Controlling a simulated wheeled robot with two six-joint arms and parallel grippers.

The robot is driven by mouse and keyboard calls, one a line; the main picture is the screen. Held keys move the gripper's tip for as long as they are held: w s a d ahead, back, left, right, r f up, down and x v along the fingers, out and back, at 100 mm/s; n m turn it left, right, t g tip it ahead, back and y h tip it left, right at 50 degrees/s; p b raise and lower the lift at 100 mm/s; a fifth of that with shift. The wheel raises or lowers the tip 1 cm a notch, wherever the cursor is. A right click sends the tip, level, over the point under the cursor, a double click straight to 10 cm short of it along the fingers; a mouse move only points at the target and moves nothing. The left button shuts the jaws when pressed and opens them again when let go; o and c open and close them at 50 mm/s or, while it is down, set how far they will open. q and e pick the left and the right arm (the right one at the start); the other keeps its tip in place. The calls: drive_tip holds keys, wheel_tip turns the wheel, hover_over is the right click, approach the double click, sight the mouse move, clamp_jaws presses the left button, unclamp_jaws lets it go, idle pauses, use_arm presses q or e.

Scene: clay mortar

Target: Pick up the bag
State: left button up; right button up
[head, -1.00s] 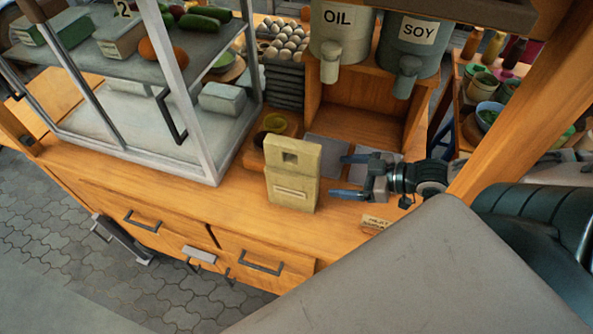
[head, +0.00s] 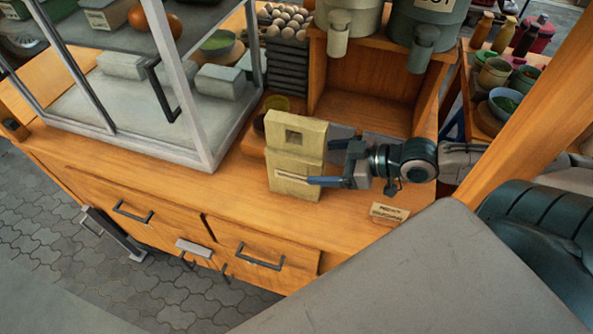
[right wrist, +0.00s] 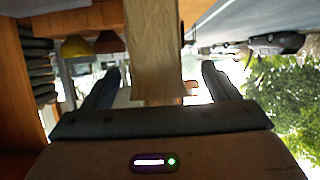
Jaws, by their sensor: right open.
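The bag (head: 297,150) is a tan upright block-shaped packet with a square opening near its top and a pale label. It stands on the wooden counter in the head view. My right gripper (head: 318,163) comes in from the right, with its open fingers at the bag; the near finger overlaps the bag's lower front. In the right wrist view the bag (right wrist: 153,45) shows between the two spread fingers (right wrist: 157,85), with gaps on both sides. My left gripper is in neither view.
A glass display case (head: 205,145) stands left of the bag. Small bowls (head: 277,104) and egg trays (head: 285,75) are behind it. A wooden shelf (head: 365,115) with dispensers stands behind right. A small sign (head: 389,213) lies at the counter's right front.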

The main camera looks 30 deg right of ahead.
sight(306, 161)
drive_tip(key=shift+w+a+f+b, duration=0.35)
drive_tip(key=shift+w+f+b, duration=0.15)
drive_tip(key=shift+b, duration=0.55)
drive_tip(key=shift+w+a+f+b, duration=0.1)
drive_tip(key=shift+w+a+b, duration=0.3)
drive_tip(key=shift+w+b, duration=0.25)
drive_tip(key=shift+w+a+f, duration=0.1)
drive_tip(key=shift+w+a, duration=0.2)
drive_tip(key=shift+w, duration=0.05)
drive_tip(key=shift+w+a+f, duration=0.15)
drive_tip(key=shift+w+a, duration=0.1)
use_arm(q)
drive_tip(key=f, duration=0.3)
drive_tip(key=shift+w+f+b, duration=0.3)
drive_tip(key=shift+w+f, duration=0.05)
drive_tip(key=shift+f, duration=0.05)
use_arm(e)
drive_tip(key=shift+w+a, duration=0.1)
drive_tip(key=shift+a, duration=0.05)
